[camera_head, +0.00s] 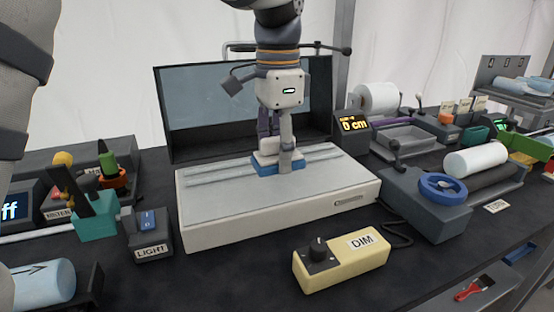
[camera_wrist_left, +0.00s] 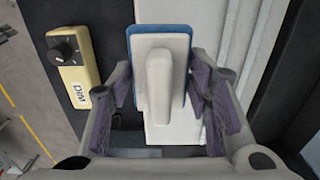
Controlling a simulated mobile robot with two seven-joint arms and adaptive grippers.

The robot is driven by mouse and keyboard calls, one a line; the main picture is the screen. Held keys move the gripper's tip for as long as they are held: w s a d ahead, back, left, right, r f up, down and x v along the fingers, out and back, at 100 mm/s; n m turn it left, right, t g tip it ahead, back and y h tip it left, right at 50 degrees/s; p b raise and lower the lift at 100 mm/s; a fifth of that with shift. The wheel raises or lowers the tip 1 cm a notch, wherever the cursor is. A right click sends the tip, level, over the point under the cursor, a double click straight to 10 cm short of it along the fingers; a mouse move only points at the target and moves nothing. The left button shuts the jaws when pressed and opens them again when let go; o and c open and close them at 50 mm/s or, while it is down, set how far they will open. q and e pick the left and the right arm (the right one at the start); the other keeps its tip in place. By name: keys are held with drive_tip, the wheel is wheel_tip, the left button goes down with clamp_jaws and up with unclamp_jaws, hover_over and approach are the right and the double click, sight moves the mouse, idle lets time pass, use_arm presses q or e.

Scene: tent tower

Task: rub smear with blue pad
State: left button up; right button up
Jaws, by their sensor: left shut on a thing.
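The blue pad (camera_head: 264,168) has a white back with a raised handle. My left gripper (camera_head: 275,148), pointing down, is shut on it. The pad is at the top face of the pale box (camera_head: 210,212), near its middle; I cannot tell whether it touches. In the left wrist view the pad (camera_wrist_left: 135,34) shows its white back and blue rim, with my left gripper's purple-lined fingers (camera_wrist_left: 162,88) on either side. I cannot make out a smear; the pad and gripper hide part of the box's top. My right gripper is not in view.
A dark-framed panel (camera_head: 205,105) stands behind the box. A yellow DIM box (camera_head: 340,262) with a knob is in front, also in the left wrist view (camera_wrist_left: 72,58). A LIGHT switch (camera_head: 148,230) is at left, a blue handwheel device (camera_head: 430,205) at right.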

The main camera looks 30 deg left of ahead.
use_arm(q)
drive_tip(key=shift+r, duration=1.05)
